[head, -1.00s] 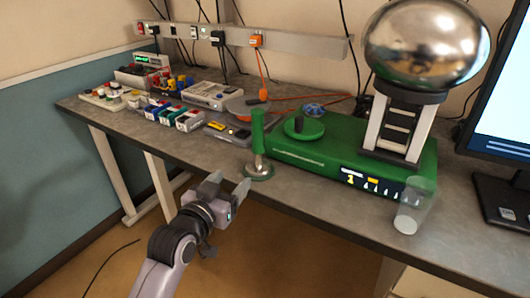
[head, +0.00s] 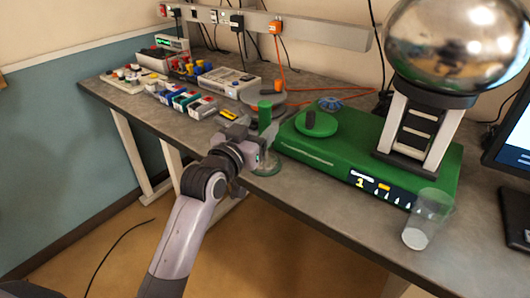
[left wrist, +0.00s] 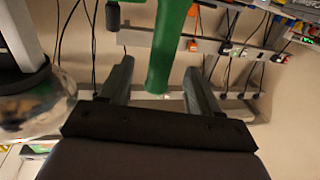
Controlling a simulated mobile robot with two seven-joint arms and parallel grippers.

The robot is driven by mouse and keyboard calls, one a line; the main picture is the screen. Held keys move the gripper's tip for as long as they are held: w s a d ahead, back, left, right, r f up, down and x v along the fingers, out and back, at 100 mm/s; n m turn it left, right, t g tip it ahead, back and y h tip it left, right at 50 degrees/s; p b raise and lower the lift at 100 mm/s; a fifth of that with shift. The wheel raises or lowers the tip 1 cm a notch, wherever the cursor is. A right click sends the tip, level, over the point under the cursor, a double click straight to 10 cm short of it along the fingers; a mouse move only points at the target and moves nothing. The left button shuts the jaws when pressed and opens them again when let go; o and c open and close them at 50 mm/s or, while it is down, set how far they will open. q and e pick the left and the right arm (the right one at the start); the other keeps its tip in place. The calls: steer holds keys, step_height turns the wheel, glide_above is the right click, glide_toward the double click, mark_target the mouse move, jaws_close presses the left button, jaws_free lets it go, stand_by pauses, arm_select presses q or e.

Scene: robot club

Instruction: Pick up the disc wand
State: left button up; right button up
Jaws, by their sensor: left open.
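The disc wand, with a green handle (head: 265,108) and a round flat base (head: 266,166), stands upright on the bench near its front edge. My left gripper (head: 266,133) is at the wand and hides part of its middle. In the left wrist view the green handle (left wrist: 167,45) shows between the two spread fingers of the left gripper (left wrist: 158,85), with gaps at its sides. The left gripper is open. My right gripper is not in view.
A green box (head: 340,160) with a green disc and black knob (head: 311,123) stands right of the wand, carrying a large metal sphere (head: 455,40). A clear cup (head: 425,220) stands at the right front. Small devices (head: 185,100) fill the bench at left.

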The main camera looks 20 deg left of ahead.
mark_target(261, 123)
arm_select(q)
steer(key=shift+w+d+f, duration=0.1)
steer(key=shift+w+d, duration=0.05)
steer(key=shift+w, duration=0.95)
steer(key=shift+w+d, duration=0.1)
steer(key=shift+w, duration=0.95)
jaws_close()
